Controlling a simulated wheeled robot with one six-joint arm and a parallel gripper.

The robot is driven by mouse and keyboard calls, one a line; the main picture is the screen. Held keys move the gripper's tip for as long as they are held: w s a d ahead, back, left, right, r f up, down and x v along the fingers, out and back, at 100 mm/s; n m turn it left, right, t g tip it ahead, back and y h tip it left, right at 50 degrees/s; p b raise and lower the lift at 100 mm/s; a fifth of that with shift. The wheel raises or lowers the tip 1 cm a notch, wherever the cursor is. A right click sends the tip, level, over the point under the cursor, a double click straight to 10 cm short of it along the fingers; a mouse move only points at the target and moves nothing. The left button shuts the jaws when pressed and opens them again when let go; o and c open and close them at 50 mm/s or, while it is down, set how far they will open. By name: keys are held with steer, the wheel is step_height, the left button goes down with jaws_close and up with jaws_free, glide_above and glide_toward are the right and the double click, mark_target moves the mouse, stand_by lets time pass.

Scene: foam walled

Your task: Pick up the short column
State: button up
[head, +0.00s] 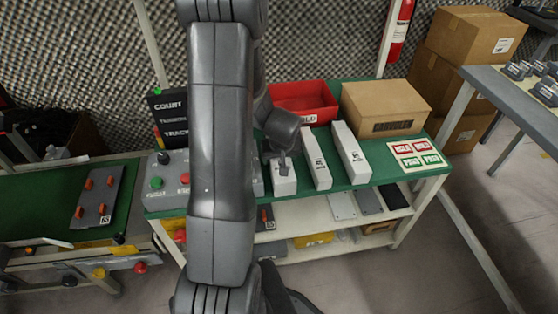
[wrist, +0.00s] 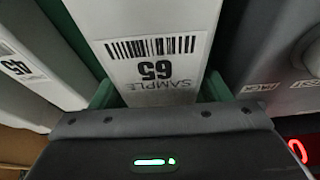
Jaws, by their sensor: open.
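The middle column (head: 317,168) and the right column (head: 351,157) look longer. My gripper (head: 284,160) is open at the left column. In the wrist view, a white column (wrist: 145,18) with a barcode label reading "SAMPLE 65" upside down lies between the green-padded fingers (wrist: 160,92). A slight gap seems to show at the sides; contact cannot be told.
A neighbouring column labelled 45 (wrist: 30,70) is close on the left in the wrist view, and a grey control box (wrist: 270,50) on the right. Behind the columns are a red bin (head: 300,98) and a cardboard box (head: 388,106). A label sheet (head: 414,153) lies at the right.

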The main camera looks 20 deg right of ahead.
steer(key=shift+w+f, duration=0.15)
steer(key=shift+f, duration=0.2)
steer(key=c, duration=1.4)
steer(key=shift+r, duration=0.1)
steer(key=shift+r, duration=0.1)
